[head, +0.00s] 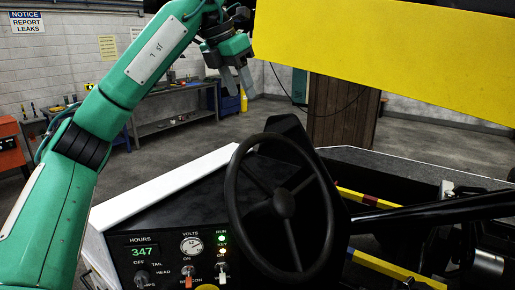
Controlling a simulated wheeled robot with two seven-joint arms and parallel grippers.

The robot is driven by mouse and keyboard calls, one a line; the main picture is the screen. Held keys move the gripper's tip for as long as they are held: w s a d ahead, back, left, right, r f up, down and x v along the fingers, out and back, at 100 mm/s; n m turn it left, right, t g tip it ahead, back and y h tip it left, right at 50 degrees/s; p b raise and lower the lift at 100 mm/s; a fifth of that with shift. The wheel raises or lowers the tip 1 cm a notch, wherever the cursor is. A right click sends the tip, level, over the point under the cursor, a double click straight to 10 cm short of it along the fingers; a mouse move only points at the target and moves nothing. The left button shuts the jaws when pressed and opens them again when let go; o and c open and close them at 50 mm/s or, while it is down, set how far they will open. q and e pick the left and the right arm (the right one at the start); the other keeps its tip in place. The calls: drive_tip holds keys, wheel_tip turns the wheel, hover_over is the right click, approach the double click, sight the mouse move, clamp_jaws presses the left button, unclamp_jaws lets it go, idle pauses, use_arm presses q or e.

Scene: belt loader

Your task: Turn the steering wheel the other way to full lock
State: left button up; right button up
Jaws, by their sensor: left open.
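The black steering wheel (283,205) stands tilted on the dash in the middle of the head view. It has a round hub and thin spokes. My left gripper (240,84) is above and slightly left of the wheel, clear of it. Its two grey fingers point down, are apart and hold nothing. My green left arm comes in from the left side. My right gripper does not show.
The control panel (170,262) left of the wheel has an hours display, a volts gauge and switches. A large yellow panel (400,60) hangs at upper right. A black bar (430,213) runs right of the wheel. Workbenches (175,122) stand at the back wall.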

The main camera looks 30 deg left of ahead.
sight(258, 139)
use_arm(q)
drive_tip(key=p+x, duration=0.1)
drive_tip(key=x, duration=0.3)
drive_tip(key=a+p+x, duration=0.1)
drive_tip(key=x, duration=0.4)
drive_tip(key=p+x, duration=0.1)
drive_tip(key=x, duration=0.4)
drive_tip(key=shift+w+a+f+p, duration=0.15)
drive_tip(key=shift+w+a+p, duration=0.05)
drive_tip(key=shift+w+p, duration=0.2)
drive_tip(key=shift+w+d+f, duration=0.1)
drive_tip(key=shift+d+f, duration=0.1)
drive_tip(key=shift+f, duration=0.35)
drive_tip(key=shift+w+f, duration=0.1)
drive_tip(key=shift+f, duration=0.05)
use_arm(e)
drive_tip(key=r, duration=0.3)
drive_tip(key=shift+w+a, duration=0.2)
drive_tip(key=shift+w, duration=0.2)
use_arm(q)
clamp_jaws()
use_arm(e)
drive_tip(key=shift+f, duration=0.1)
